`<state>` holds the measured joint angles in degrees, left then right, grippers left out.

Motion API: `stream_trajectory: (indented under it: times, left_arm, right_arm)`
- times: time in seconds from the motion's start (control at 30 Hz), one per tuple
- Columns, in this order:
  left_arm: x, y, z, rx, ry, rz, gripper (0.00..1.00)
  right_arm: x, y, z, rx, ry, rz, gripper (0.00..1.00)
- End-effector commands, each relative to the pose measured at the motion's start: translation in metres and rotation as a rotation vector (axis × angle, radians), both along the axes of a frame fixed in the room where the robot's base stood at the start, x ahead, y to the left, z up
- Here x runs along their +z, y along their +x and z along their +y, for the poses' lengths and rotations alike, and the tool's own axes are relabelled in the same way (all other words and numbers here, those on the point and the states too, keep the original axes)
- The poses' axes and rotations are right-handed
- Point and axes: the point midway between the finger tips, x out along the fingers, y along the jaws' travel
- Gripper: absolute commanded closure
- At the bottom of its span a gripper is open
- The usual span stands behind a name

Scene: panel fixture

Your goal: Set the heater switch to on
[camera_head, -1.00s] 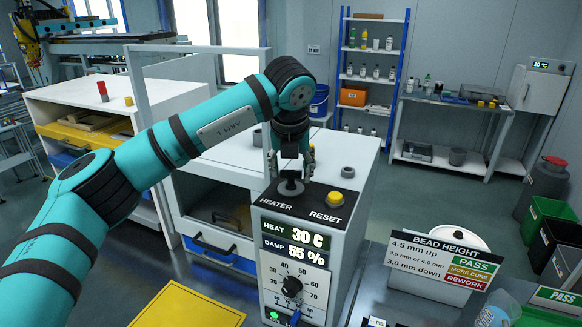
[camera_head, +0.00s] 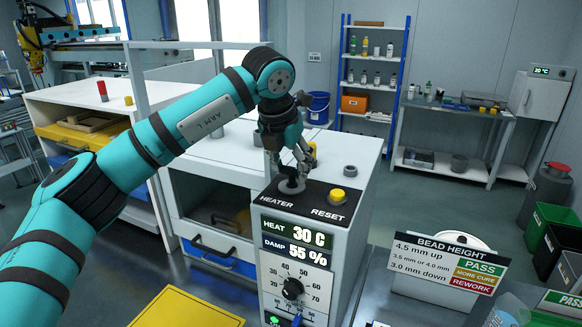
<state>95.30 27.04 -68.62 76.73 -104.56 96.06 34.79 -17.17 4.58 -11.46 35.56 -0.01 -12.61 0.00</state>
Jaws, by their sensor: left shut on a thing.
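The heater switch (camera_head: 291,186) stands on the dark top plate of the white control box, behind the printed word HEATER. Its dark round base shows, but its lever is mostly hidden by the fingers, so I cannot tell which way it leans. My left gripper (camera_head: 291,172) comes down on it from above, tilted, and is shut on the switch. The box's front display (camera_head: 297,243) reads HEAT 30 C and DAMP 55 %. My right gripper is not in view.
A yellow reset button (camera_head: 337,195) sits just right of the switch. A dial (camera_head: 292,289) is on the box's front. A bead height sign (camera_head: 448,262) stands to the right. A yellow panel (camera_head: 187,308) lies at front left.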

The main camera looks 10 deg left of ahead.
Motion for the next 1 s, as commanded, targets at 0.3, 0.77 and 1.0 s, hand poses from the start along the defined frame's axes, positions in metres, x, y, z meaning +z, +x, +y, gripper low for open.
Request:
stream_trajectory:
  times: [0.3, 0.77, 1.0]
  left_arm:
    - [0.001, 0.000, 0.000, 0.000, 0.001, -0.001, 0.31]
    - [0.023, -0.008, 0.001, 0.000, 0.000, -0.004, 0.31]
    - [0.071, -0.028, 0.006, 0.000, 0.000, -0.006, 0.31]
  right_arm:
    - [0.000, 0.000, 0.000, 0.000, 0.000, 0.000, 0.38]
    - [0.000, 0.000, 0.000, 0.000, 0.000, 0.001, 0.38]
    - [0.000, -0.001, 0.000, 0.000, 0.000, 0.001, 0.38]
